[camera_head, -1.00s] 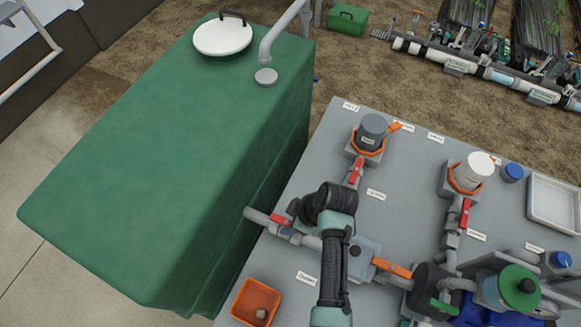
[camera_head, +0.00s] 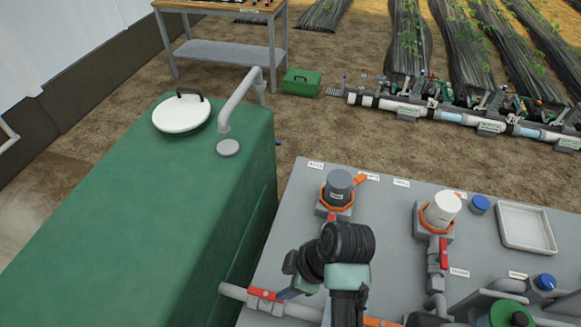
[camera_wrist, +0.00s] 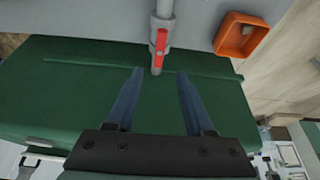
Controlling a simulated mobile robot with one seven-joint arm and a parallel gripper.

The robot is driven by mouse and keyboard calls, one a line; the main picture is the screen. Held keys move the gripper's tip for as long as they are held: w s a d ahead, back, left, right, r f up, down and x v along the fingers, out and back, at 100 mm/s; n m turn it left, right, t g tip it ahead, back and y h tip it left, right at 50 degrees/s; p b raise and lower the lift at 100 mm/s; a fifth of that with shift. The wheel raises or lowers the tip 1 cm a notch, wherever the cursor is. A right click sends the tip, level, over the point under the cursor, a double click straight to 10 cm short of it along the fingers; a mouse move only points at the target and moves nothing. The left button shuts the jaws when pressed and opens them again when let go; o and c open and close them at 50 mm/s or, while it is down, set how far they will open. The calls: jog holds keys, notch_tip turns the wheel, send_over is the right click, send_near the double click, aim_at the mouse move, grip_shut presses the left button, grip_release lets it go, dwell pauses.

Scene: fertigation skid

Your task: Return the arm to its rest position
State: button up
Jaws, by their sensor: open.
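My gripper (camera_wrist: 157,100) shows in the wrist view with its two blue fingers spread apart and nothing between them. Beyond the fingers is the side of the green tank (camera_wrist: 70,85). A grey pipe with a red valve handle (camera_wrist: 160,45) shows just above and between the fingertips. In the head view my arm rises from the bottom edge over the grey skid panel (camera_head: 290,215), its dark wrist end bent toward the left. The fingers are mostly hidden there, so their distance from the pipe is hard to tell.
The green tank (camera_head: 110,220) stands left of the panel. A grey filter housing (camera_head: 338,188) and a white-capped one (camera_head: 440,212) stand upright on the panel, with a white tray (camera_head: 526,228) at right. An orange bin (camera_wrist: 240,35) shows in the wrist view.

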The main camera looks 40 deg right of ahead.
jog(key=shift+v, duration=0.95)
jog(key=w+a+r+m+t+h, duration=0.15)
jog(key=w+r+t, duration=0.25)
jog(key=w+r, duration=0.55)
jog(key=w+r+m+t+h, duration=0.2)
jog(key=w+r+t+h, duration=0.15)
jog(key=w+r, duration=0.6)
jog(key=a+r+m+t, duration=0.1)
jog(key=a+r+t, duration=0.1)
jog(key=r, duration=0.5)
jog(key=a+r+t, duration=0.1)
jog(key=r+t, duration=0.2)
jog(key=r, duration=0.4)
jog(key=s+a+r+m+t, duration=0.1)
jog(key=s+a+r+t, duration=0.2)
jog(key=r, duration=0.6)
jog(key=s+a+r+m+t+y, duration=0.1)
jog(key=s+a+r+t, duration=0.3)
jog(key=r, duration=0.6)
jog(key=s+a+r+m+t+y, duration=0.1)
jog(key=s+a+r+t, duration=0.3)
jog(key=s+r, duration=0.3)
notch_tip(320, 180, up, 2)
jog(key=shift+a+r+b, duration=0.15)
jog(key=shift+a+b, duration=0.2)
jog(key=shift+a, duration=0.15)
